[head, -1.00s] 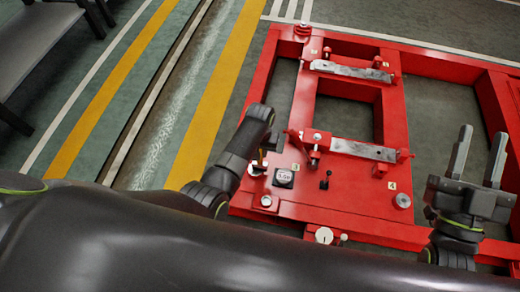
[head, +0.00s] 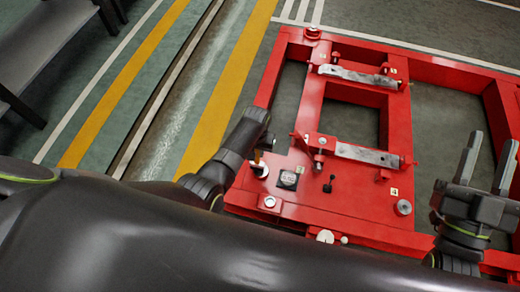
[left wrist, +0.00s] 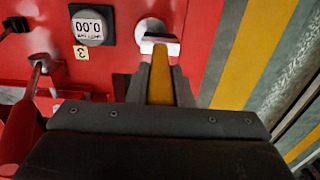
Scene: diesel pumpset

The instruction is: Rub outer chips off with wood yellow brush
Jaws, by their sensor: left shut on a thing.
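My left gripper (left wrist: 160,88) is shut on the wood yellow brush (left wrist: 162,82), whose handle stands between the fingers in the left wrist view. The brush's pale head is at the edge of a round light grey fitting (left wrist: 149,28) on the red frame; I cannot tell whether they touch. In the head view the left gripper (head: 256,153) is over the frame's left corner, and the brush is mostly hidden. Two grey, blotchy metal bars (head: 358,76) (head: 367,154) lie across the red frame (head: 310,100). I cannot make out single chips. My right gripper (head: 491,142) is open and empty at the right.
Red upright brackets flank the bars. A grey bench (head: 45,45) is at the far left. The striped floor between is clear.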

